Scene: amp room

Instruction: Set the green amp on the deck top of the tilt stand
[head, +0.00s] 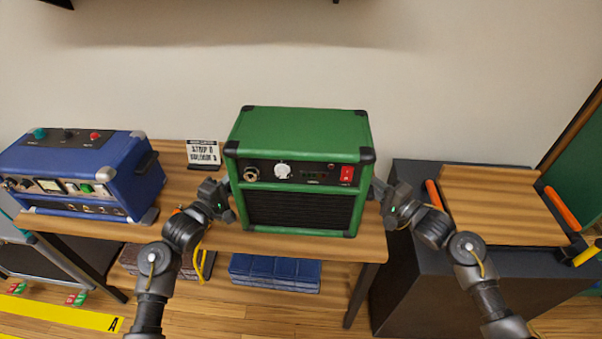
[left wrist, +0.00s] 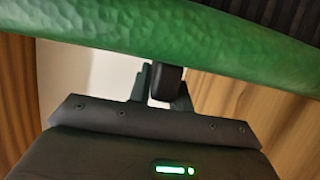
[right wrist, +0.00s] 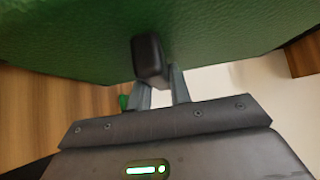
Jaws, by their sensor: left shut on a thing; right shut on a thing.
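The green amp (head: 303,150) stands upright at the right part of the wooden table, its black control panel facing me. My left gripper (head: 222,192) is at its left side and my right gripper (head: 381,196) at its right side. In the left wrist view the jaws close around a dark side handle (left wrist: 167,82). In the right wrist view they close around another dark handle (right wrist: 148,62) on the green side wall. I cannot tell whether the amp touches the table. The tilt stand's wooden deck top (head: 500,205) lies to the right, empty, with orange bars at its sides.
A blue amp (head: 82,175) stands on the left of the table (head: 330,248). A small sign (head: 203,153) stands behind, between the amps. The dark cabinet (head: 400,270) under the deck stands right of the table. Blue and brown stacks (head: 275,270) lie below the table.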

